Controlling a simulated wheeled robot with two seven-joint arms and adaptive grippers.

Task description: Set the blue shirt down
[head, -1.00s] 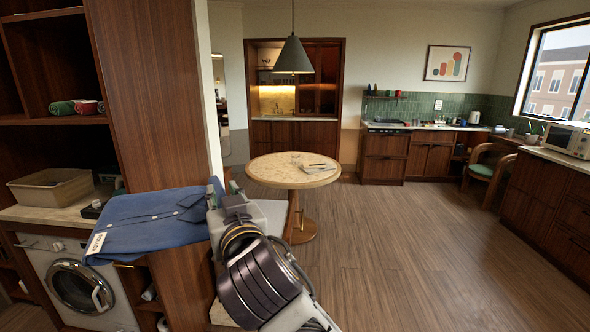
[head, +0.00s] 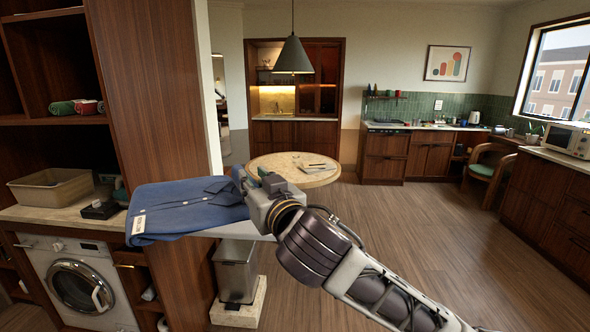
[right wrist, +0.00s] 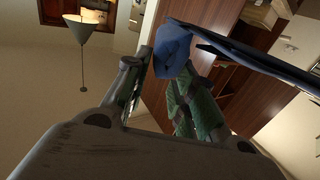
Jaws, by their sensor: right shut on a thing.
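The blue shirt (head: 185,208) is folded flat, with a white tag (head: 138,224) at its left corner. My right gripper (head: 254,184) is shut on its right end. The shirt stretches left from the jaws, roughly level, in front of the wooden divider and by the counter's right end. In the right wrist view, a blue bunch of the shirt (right wrist: 172,45) shows between the fingers, and a dark blue part extends to the right. I cannot tell whether its underside touches anything. My left gripper is not in view.
The counter (head: 60,212) over the washing machine (head: 82,285) holds a beige bin (head: 52,188) and a small black object (head: 101,209). A pale ledge (head: 228,233) shows below the shirt, above a grey bin (head: 236,272). A round table (head: 262,165) stands behind; open floor lies right.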

